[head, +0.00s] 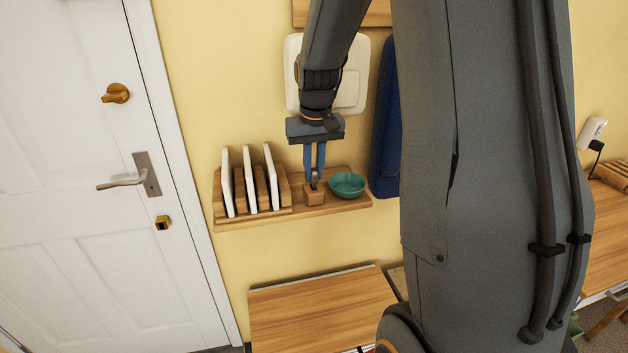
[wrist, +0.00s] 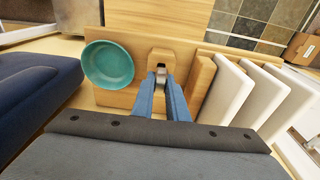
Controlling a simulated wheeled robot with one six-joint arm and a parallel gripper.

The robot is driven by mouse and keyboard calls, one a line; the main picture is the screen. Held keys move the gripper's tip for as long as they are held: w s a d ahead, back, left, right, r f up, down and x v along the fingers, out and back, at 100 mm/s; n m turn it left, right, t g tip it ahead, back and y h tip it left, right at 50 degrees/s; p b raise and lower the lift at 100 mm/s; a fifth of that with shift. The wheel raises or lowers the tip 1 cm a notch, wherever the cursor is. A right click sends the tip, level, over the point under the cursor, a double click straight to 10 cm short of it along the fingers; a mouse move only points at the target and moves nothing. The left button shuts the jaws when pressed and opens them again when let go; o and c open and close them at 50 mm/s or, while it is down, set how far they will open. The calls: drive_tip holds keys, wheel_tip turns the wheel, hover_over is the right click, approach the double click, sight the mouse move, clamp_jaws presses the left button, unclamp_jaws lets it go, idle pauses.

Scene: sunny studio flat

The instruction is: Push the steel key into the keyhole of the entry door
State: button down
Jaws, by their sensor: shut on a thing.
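The steel key (head: 314,183) stands in a small wooden block (head: 314,198) on the wall shelf; only a small grey part of it shows. My gripper (head: 314,174) points down with its blue fingers shut on the key. In the wrist view, the key (wrist: 161,71) shows between the fingertips, at the block (wrist: 161,56). I cannot tell whether the key's lower end still sits in the block. The white entry door (head: 65,150) is at the left, with a brass keyhole fitting (head: 162,223) below its lever handle (head: 122,184).
The shelf (head: 250,219) also holds a rack with 3 white boards (head: 250,180) left of the key and a teal bowl (head: 346,185) right of it. A dark blue padded thing (head: 386,125) hangs at the right. A wooden table (head: 320,310) stands below.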

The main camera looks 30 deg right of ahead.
drive_tip(key=shift+r+p, duration=1.9)
drive_tip(key=shift+r, duration=0.5)
